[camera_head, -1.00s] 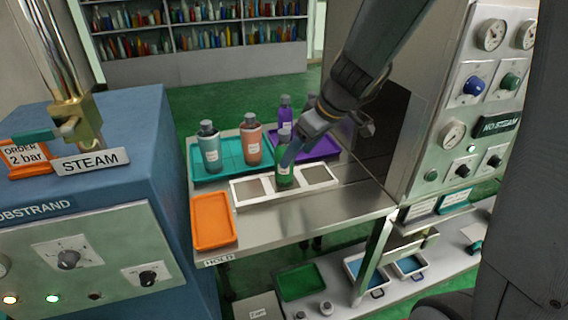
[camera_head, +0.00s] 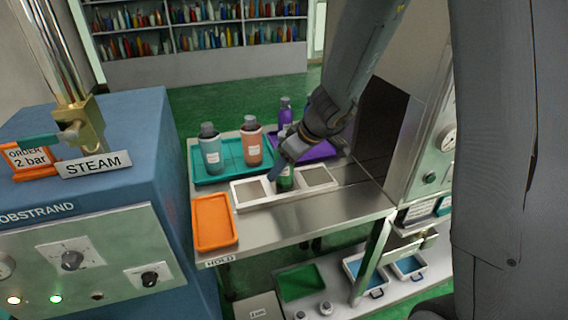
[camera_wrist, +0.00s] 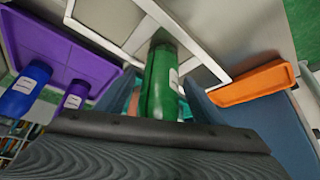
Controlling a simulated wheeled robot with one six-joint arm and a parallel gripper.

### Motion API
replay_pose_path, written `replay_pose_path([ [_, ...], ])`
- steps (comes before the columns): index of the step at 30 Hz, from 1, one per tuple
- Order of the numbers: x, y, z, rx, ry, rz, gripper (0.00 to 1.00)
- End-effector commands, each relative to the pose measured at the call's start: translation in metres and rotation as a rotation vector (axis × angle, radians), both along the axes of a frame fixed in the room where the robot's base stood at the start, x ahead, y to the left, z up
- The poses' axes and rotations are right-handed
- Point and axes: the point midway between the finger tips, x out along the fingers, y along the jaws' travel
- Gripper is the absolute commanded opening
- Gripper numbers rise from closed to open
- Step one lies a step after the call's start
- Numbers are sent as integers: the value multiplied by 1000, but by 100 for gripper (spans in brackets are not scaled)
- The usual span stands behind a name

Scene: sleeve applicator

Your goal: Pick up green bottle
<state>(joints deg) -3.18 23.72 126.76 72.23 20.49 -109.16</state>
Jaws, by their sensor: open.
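The green bottle (camera_head: 286,181) stands in the middle cell of a white three-part frame (camera_head: 250,205) on the metal table. My gripper (camera_head: 283,167) is open at the bottle, and its blue finger and dark wrist hide most of the bottle's upper part. In the wrist view the green bottle (camera_wrist: 158,85) shows a white label and lies between my open fingers (camera_wrist: 160,103). Whether the fingers touch it cannot be told. The dark gripper body covers the bottle's near end there.
A purple tray (camera_head: 318,150) with a purple bottle (camera_head: 285,108) is behind my gripper. An empty orange tray (camera_head: 214,222) lies at front left. A steel cabinet is on the right.

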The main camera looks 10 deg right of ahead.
Motion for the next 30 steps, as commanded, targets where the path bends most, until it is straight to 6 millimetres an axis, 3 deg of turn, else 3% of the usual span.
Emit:
replay_pose_path([
  [8,1,1,-1,0,-1,0,60],
  [18,1,1,-1,0,-1,0,5],
  [30,2,1,6,1,-4,0,5],
])
